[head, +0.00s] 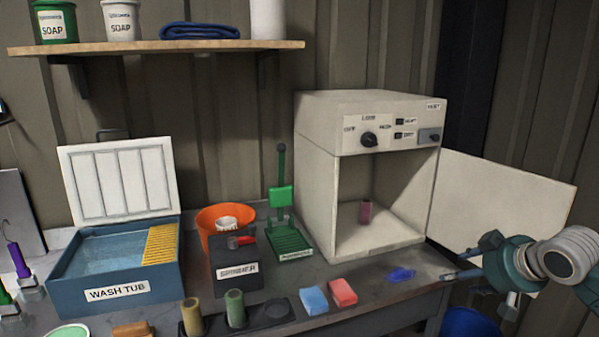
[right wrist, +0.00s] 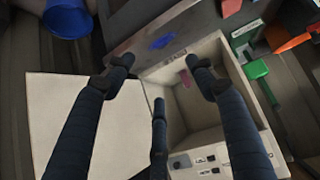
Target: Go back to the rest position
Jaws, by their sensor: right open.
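My right gripper (head: 462,275) comes in from the right in the head view, in front of the open door of a white cabinet (head: 370,170). In the right wrist view its fingers (right wrist: 160,75) are spread apart with nothing between them. The cabinet door (head: 500,200) is swung open to the right. A small dark pink cylinder (head: 366,212) stands inside the cabinet, and it also shows in the right wrist view (right wrist: 187,78). My left gripper is not in view.
A blue wash tub (head: 115,285) stands at the left, beside an orange bowl (head: 212,217) and a dark labelled box (head: 237,278). Blue and red sponges (head: 343,293) and a blue patch (head: 402,274) lie on the table. A blue bucket (head: 468,323) stands below the right edge.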

